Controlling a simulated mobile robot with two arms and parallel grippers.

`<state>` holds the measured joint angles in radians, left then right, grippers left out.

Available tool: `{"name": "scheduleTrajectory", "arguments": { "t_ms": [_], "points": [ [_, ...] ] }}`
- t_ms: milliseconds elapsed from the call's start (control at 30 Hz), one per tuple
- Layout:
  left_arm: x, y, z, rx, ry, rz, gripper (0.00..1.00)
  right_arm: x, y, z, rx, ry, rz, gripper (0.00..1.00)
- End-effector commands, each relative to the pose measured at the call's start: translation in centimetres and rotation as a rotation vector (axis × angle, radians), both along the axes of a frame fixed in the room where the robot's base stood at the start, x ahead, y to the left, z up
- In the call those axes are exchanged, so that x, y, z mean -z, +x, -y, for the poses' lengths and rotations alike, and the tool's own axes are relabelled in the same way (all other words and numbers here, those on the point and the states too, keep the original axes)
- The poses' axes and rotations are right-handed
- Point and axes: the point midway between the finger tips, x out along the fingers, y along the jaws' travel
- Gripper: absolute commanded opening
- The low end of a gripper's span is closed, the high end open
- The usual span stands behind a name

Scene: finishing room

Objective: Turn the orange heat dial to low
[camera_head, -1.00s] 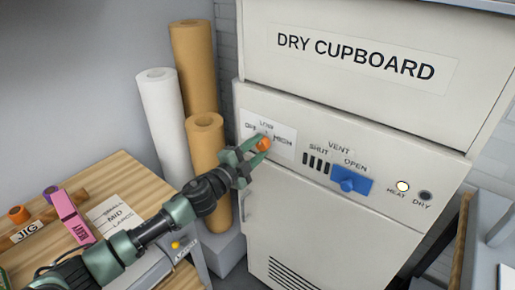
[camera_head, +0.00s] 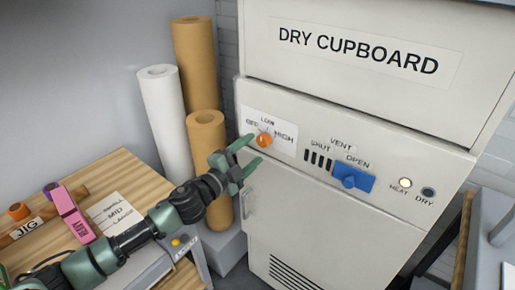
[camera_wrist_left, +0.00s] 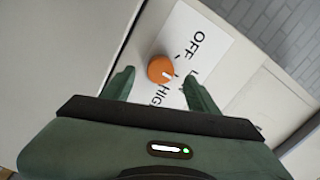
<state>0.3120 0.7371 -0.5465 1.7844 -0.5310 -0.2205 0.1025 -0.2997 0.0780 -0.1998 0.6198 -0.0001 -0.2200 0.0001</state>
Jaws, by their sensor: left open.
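The orange heat dial (camera_head: 264,141) is on a white label plate (camera_head: 284,146) marked OFF, LOW and HIGH, on the dry cupboard's front. Its pale pointer mark points up, roughly towards LOW. My left gripper (camera_head: 250,153) is open and empty, in front of and just below left of the dial, apart from it. In the left wrist view the dial (camera_wrist_left: 161,69) shows between the two open fingers, its white mark towards the partly hidden LOW lettering. My right gripper is not in view.
The blue vent slider (camera_head: 352,178) sits to the right by OPEN. The HEAT lamp (camera_head: 405,183) looks bright and the DRY lamp (camera_head: 428,192) dark. Paper rolls (camera_head: 163,118) stand left of the cupboard. A wooden bench (camera_head: 125,175) at left holds a pink block (camera_head: 70,214).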

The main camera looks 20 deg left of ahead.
Motion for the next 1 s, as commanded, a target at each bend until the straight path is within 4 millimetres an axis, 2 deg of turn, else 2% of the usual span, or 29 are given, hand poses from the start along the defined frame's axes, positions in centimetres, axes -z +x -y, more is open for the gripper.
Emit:
{"name": "scheduleTrajectory", "arguments": {
  "t_ms": [100, 267, 800, 867, 933, 967, 1000],
  "points": [
    [0.4, -2.0, -0.6, 0.002, 0.001, -0.002, 0.59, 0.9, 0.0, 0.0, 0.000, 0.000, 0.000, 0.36],
    [0.2, -3.4, -1.1, 0.001, 0.000, -0.001, 0.59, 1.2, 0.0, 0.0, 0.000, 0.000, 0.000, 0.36],
    [0.3, -3.6, -1.3, -0.003, -0.002, -0.004, 0.59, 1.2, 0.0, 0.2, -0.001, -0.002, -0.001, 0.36],
    [1.3, -3.4, -1.7, -0.013, -0.011, -0.022, 0.59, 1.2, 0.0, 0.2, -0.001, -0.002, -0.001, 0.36],
    [3.5, -3.0, -2.6, -0.043, -0.032, -0.066, 0.59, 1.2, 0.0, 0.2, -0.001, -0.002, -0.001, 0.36],
    [4.9, -2.8, -3.1, -0.061, -0.046, -0.092, 0.59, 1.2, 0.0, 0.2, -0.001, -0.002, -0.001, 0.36],
    [7.2, -2.7, -4.0, -0.089, -0.065, -0.133, 0.59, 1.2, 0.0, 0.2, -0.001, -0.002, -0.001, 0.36]
  ]
}}
